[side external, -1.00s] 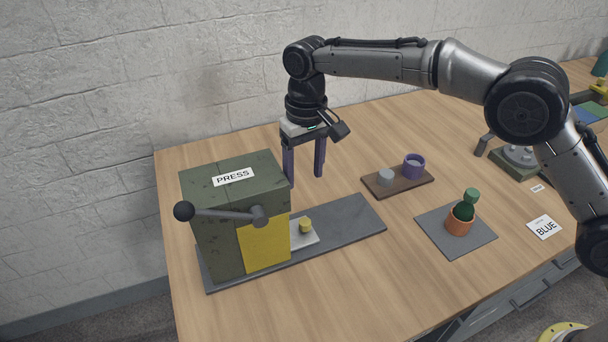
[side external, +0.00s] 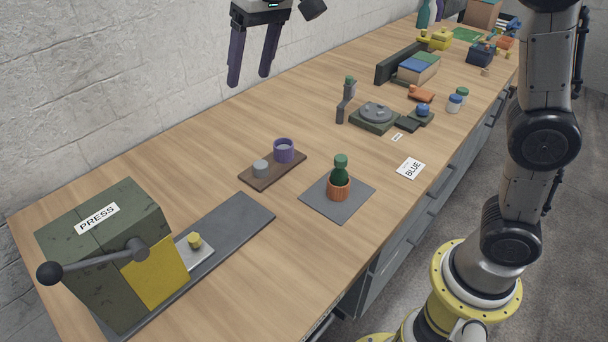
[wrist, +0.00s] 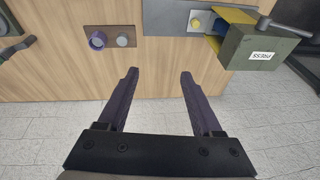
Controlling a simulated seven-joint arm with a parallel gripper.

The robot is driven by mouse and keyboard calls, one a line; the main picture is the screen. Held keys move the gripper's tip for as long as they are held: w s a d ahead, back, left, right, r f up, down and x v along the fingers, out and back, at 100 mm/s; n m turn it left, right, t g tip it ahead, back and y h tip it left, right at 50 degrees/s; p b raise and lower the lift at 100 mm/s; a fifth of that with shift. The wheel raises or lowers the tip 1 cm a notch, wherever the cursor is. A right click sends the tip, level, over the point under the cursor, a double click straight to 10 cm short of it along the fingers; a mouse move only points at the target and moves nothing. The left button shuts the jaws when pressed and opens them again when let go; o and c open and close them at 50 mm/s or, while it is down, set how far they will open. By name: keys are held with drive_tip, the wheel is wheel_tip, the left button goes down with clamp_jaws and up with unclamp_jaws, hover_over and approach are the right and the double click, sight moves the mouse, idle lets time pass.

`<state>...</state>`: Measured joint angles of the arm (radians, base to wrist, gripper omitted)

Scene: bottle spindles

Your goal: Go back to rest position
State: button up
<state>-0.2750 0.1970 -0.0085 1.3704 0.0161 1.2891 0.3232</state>
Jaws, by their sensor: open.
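My gripper (side external: 252,58) is open and empty, high above the back part of the table at the top of the side view. Its two dark purple fingers are spread apart and also show in the wrist view (wrist: 158,82), with nothing between them. It touches no object. The wooden table (side external: 150,165) lies below it. In the wrist view the fingers overlap the table's edge and the pale floor.
A green press (side external: 110,245) with a lever stands at the near left. A purple cup (side external: 284,150) sits on a brown tray (side external: 265,182). A green bottle (side external: 341,172) stands in an orange holder on a grey mat (side external: 318,205). Several items stand along the right side.

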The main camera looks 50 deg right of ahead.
drive_tip(key=s+d+r+t, duration=0.1)
drive_tip(key=s+d, duration=0.4)
drive_tip(key=s, duration=0.3)
drive_tip(key=s+d+r+t, duration=0.1)
drive_tip(key=s+d, duration=0.4)
drive_tip(key=s, duration=0.3)
drive_tip(key=s+d+f+h, duration=0.1)
drive_tip(key=s+d+f, duration=0.1)
drive_tip(key=s+f, duration=0.9)
drive_tip(key=shift+d+f+n, duration=0.3)
drive_tip(key=shift+f, duration=0.55)
